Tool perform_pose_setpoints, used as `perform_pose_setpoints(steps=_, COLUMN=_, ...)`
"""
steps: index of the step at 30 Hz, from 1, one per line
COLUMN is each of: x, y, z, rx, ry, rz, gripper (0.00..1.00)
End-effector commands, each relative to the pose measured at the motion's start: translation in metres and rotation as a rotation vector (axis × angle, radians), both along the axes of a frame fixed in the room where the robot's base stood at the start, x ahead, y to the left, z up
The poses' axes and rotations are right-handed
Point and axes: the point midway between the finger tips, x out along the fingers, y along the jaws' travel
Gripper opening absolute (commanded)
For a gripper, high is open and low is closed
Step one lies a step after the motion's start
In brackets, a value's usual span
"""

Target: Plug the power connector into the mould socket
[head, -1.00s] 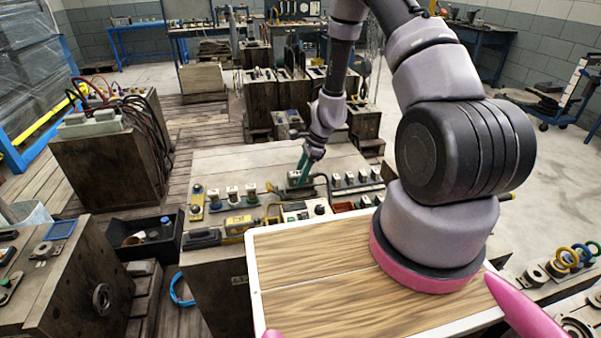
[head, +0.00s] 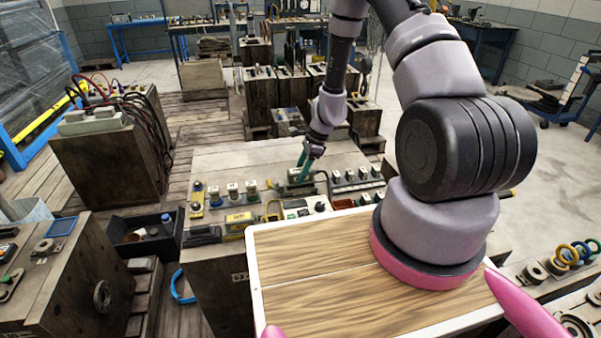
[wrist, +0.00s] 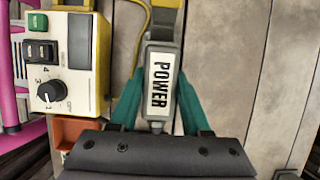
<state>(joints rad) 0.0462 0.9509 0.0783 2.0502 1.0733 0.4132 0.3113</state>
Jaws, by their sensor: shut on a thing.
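The power connector (wrist: 159,82) is a grey block with a white label reading POWER, seen in the wrist view. A yellow cable (wrist: 143,22) runs beyond its top end. My gripper (wrist: 161,82) has teal fingers on both long sides of the connector and is shut on it. In the head view my gripper (head: 299,180) points down, low over the far part of the equipment-covered bench. The connector is small there and partly hidden by the fingers. I cannot make out which fitting is the mould socket, nor whether the connector touches anything below.
A control box (wrist: 72,62) with a knob, a switch and a green button lies left of the gripper in the wrist view. A reddish bin (wrist: 73,131) is below it. Several upright fittings (head: 234,190) line the bench, left of the gripper. Bare boards (wrist: 228,60) lie right.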

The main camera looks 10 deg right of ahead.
Motion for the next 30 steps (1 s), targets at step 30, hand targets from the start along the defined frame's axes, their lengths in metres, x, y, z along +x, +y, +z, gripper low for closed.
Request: perform_pose_setpoints(steps=30, x=0.0002, y=0.0002, z=-0.0096, rx=0.000, ry=0.000, rz=0.000, gripper=0.00)
